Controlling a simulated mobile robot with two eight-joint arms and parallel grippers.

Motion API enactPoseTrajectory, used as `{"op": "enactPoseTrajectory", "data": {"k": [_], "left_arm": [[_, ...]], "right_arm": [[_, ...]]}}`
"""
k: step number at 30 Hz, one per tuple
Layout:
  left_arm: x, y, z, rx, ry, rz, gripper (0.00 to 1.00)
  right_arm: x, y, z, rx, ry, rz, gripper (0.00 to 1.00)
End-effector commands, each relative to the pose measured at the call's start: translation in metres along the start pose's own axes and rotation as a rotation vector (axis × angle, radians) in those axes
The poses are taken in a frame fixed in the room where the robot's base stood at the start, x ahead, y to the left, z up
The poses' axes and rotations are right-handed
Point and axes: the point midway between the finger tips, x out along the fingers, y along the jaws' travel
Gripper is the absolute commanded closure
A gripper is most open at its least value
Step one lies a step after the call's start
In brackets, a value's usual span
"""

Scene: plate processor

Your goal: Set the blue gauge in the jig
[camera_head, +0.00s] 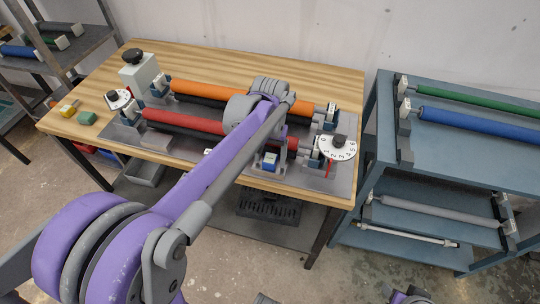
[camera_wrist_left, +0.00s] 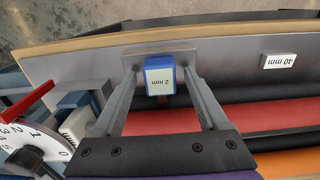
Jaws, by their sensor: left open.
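The blue gauge (camera_wrist_left: 159,82), a small block with a white face marked "2 mm", is between the two fingers of my left gripper (camera_wrist_left: 160,72) in the wrist view. The fingers are apart, with a gap visible on both sides of the gauge. In the head view the gauge (camera_head: 269,161) shows at the front edge of the bench, under my left gripper (camera_head: 268,157). A grey plate edge (camera_wrist_left: 133,57) lies right by the gauge; I cannot tell whether this is the jig or whether the gauge rests in it.
Red (camera_head: 180,121) and orange (camera_head: 210,93) rollers lie across the machine behind the gauge. A white "40 mm" block (camera_wrist_left: 279,60) sits on the grey base. A numbered dial (camera_head: 338,148) stands at the right. A blue shelf (camera_head: 470,155) with rollers is beside the bench.

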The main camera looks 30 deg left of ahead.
Motion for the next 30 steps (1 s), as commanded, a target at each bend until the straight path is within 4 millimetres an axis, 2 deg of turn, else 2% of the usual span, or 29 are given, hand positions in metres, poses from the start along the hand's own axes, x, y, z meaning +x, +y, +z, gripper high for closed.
{"op": "enactPoseTrajectory", "data": {"k": [5, 8, 15, 21, 26, 30], "left_arm": [[-0.013, 0.000, 0.000, 0.000, 0.001, 0.000, 0.23], [-0.030, 0.000, 0.000, 0.000, 0.000, 0.000, 0.23], [-0.083, 0.000, 0.000, 0.000, 0.000, 0.000, 0.23], [-0.115, 0.000, 0.000, 0.000, 0.000, 0.000, 0.23], [-0.124, 0.001, 0.004, 0.004, 0.007, 0.001, 0.23], [-0.110, 0.009, 0.028, 0.040, 0.069, 0.006, 0.23]], "right_arm": [[-0.005, 0.000, -0.004, 0.000, 0.002, 0.000, 0.50], [-0.006, 0.000, -0.004, 0.000, 0.003, 0.000, 0.50], [-0.011, 0.000, -0.008, 0.000, 0.005, 0.000, 0.50], [-0.013, 0.000, -0.010, 0.000, 0.006, 0.000, 0.50], [-0.014, 0.000, -0.010, 0.000, 0.007, 0.000, 0.50], [-0.014, 0.000, -0.010, 0.000, 0.007, 0.000, 0.50]]}}
